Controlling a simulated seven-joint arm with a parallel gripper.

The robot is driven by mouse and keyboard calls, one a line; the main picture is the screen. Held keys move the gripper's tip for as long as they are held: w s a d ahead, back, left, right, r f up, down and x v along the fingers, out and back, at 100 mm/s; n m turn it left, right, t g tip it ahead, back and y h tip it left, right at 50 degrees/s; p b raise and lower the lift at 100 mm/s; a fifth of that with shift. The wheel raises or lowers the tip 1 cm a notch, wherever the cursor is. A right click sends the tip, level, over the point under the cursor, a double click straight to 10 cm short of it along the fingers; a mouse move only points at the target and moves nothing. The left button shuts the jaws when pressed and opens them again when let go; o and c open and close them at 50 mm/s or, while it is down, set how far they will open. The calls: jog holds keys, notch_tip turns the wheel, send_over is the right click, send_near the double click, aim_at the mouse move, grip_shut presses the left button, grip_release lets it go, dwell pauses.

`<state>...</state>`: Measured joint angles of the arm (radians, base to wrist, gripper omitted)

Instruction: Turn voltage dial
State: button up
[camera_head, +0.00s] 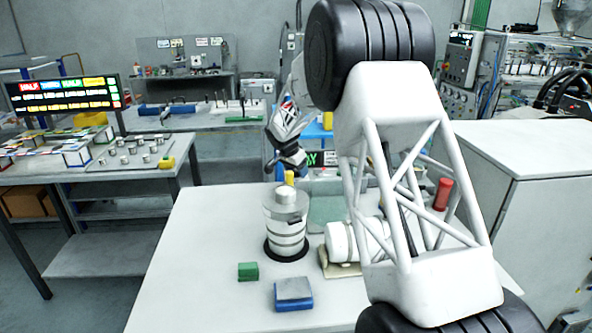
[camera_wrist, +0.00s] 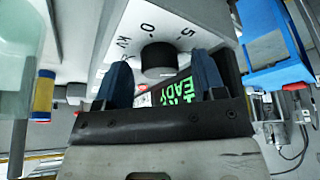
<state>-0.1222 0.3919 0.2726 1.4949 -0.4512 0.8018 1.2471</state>
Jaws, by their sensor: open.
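The voltage dial is a black round knob (camera_wrist: 158,58) on a white panel (camera_wrist: 185,20) marked 0, 5 and kV in the wrist view. My gripper (camera_wrist: 161,66) is open, with one dark blue finger on each side of the knob in the picture. I cannot tell whether either finger touches it. A green-lit display (camera_wrist: 178,92) with partly hidden letters shows between the fingers, below the knob. In the head view my gripper (camera_head: 288,158) is at the far side of the white table, beside the display (camera_head: 330,158). The dial is hidden there.
On the white table (camera_head: 200,240) stand a grey-white cylinder (camera_head: 285,225), a green block (camera_head: 248,271), a blue block (camera_head: 293,294), a lying white cylinder (camera_head: 340,243) and a red cylinder (camera_head: 442,194). A blue tray (camera_wrist: 275,60) lies right of the panel in the wrist view. The table's front left is clear.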

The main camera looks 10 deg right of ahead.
jog(key=c, duration=0.9)
jog(key=shift+n+t+y, duration=0.5)
jog(key=shift+n+y, duration=0.2)
jog(key=shift+n, duration=1.6)
jog(key=o, duration=0.9)
